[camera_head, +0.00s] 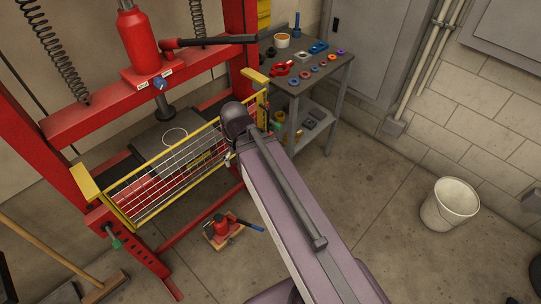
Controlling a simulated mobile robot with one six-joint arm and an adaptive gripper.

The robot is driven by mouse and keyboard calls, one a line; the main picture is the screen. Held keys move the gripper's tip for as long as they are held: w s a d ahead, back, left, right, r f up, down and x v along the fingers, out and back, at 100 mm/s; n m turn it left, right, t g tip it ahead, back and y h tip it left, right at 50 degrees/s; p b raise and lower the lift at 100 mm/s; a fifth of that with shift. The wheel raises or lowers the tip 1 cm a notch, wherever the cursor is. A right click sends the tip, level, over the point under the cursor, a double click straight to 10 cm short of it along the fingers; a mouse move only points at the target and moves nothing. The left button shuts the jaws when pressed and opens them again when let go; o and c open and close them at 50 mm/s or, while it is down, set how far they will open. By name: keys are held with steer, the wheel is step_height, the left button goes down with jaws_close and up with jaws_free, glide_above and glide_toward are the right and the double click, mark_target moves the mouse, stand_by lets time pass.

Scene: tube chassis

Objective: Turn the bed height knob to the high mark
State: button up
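A red shop press (110,118) with a red bottle jack (135,43) fills the left. A small blue knob (159,84) sits on its red crossbeam under the jack, between two small white labels (143,86). The label text and the knob's pointing direction are too small to read. I cannot tell for certain that this is the bed height knob. A green-tipped pin (116,243) shows on the left post. My arm reaches up from the bottom to the right side of the press guard. My gripper cannot be seen.
A yellow-framed mesh guard (150,190) stands before the press bed. A grey cart (305,85) with small parts stands behind my arm. A small red jack (222,228) lies on the floor. A white bucket (450,205) stands right; floor between is clear. A broom (45,245) is lower left.

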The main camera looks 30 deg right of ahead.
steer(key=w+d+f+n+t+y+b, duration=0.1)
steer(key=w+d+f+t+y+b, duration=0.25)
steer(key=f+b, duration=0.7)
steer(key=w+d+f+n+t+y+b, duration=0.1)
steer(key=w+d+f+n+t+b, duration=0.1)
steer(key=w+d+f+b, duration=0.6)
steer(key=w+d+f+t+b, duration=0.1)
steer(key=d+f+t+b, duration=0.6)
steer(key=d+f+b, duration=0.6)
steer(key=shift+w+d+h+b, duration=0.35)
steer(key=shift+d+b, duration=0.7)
steer(key=shift+b, duration=4.55)
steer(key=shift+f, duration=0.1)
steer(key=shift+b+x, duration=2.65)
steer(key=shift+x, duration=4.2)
